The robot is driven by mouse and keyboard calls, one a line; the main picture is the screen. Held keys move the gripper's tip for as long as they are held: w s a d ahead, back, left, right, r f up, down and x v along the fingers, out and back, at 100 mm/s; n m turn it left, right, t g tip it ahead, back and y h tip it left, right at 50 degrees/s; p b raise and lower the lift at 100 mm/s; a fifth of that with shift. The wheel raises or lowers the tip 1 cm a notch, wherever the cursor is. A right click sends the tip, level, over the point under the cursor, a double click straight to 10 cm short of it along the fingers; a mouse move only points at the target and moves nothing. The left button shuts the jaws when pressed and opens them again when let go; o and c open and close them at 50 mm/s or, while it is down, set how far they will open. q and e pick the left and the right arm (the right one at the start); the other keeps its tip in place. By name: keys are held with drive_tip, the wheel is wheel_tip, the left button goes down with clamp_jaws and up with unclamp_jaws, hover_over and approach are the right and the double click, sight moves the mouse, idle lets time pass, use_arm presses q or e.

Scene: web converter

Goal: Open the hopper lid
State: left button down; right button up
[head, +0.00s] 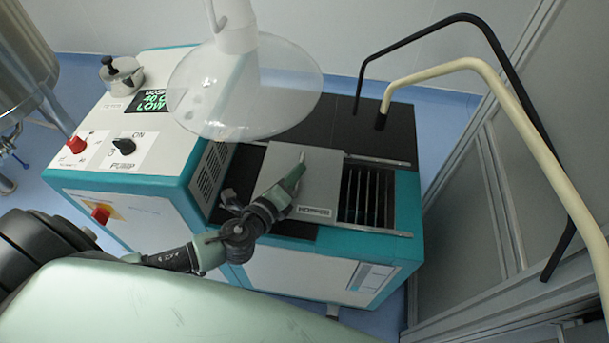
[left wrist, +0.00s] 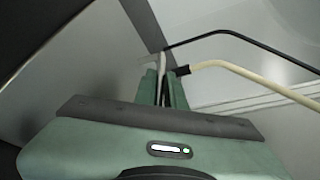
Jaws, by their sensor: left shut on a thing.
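The hopper lid (head: 322,188) is a flat grey plate marked HOPPER on top of the machine, between two metal rails. To its right, part of the hopper opening (head: 366,196) shows with dark slats inside. My left gripper (head: 297,172) reaches over the lid from the lower left, its fingers shut on the lid's thin upright handle. In the left wrist view the pale edge of the lid handle (left wrist: 164,64) stands between the two green fingers. The fingers hide most of the handle in the head view. My right gripper is in neither view.
A clear round shield (head: 245,85) hangs over the machine's back left. A control panel with a black pump knob (head: 124,146) and a red button (head: 76,144) is at the left. A black and a cream hose (head: 470,65) arch at the right, near a grey wall.

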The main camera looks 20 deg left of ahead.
sight(275, 181)
use_arm(q)
drive_tip(key=a, duration=0.2)
drive_tip(key=s+a+b, duration=0.1)
drive_tip(key=shift+a+f, duration=0.1)
drive_tip(key=shift+f, duration=0.15)
drive_tip(key=shift+s+a+r+b, duration=0.15)
drive_tip(key=shift+a+b, duration=0.15)
drive_tip(key=shift+a, duration=0.65)
drive_tip(key=c, duration=1.5)
unclamp_jaws()
drive_tip(key=shift+r, duration=0.1)
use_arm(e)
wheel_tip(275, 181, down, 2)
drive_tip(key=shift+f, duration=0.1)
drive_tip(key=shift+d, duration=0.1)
